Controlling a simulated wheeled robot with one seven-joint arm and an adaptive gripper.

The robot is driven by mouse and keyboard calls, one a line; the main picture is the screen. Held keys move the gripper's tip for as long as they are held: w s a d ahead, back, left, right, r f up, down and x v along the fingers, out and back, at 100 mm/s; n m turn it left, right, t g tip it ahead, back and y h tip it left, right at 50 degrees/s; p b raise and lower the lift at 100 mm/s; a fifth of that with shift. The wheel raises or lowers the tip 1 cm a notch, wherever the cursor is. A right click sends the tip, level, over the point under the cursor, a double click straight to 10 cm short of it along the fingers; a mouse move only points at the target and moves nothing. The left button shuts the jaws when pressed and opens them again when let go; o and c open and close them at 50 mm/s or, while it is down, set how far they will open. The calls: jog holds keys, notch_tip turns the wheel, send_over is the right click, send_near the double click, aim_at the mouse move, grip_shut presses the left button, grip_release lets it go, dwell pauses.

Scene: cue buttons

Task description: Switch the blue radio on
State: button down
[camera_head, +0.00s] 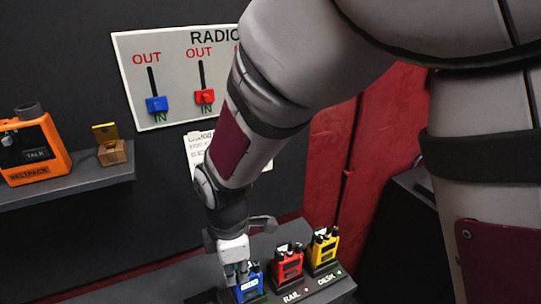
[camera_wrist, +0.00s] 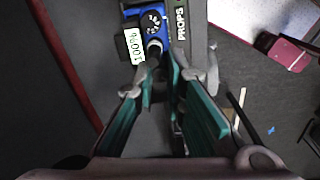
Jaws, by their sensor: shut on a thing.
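The blue radio (camera_head: 249,290) stands in the charger dock (camera_head: 325,286) at the bottom of the head view, left of the red and yellow radios. In the wrist view the blue radio (camera_wrist: 150,20) shows a dial, a "100%" label and a black knob (camera_wrist: 154,48) on its near end. My gripper (camera_head: 236,274) is over the blue radio's top. In the wrist view my gripper (camera_wrist: 168,72) has its fingertips around the black knob and is shut on it. The fingers partly hide the knob.
The red radio (camera_head: 288,264) and yellow radio (camera_head: 323,249) stand close to the right. A RADIO board (camera_head: 176,60) with blue and red sliders at IN hangs on the wall. A shelf (camera_head: 70,188) at left holds an orange beltpack (camera_head: 33,150).

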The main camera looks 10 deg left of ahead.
aim_at(236, 274)
jog(key=shift+m+p, duration=0.95)
jog(key=shift+m, duration=1.35)
jog(key=c, duration=1.6)
grip_release()
jog(key=shift+r, duration=0.1)
notch_tip(236, 274, up, 12)
jog(key=shift+s, duration=0.1)
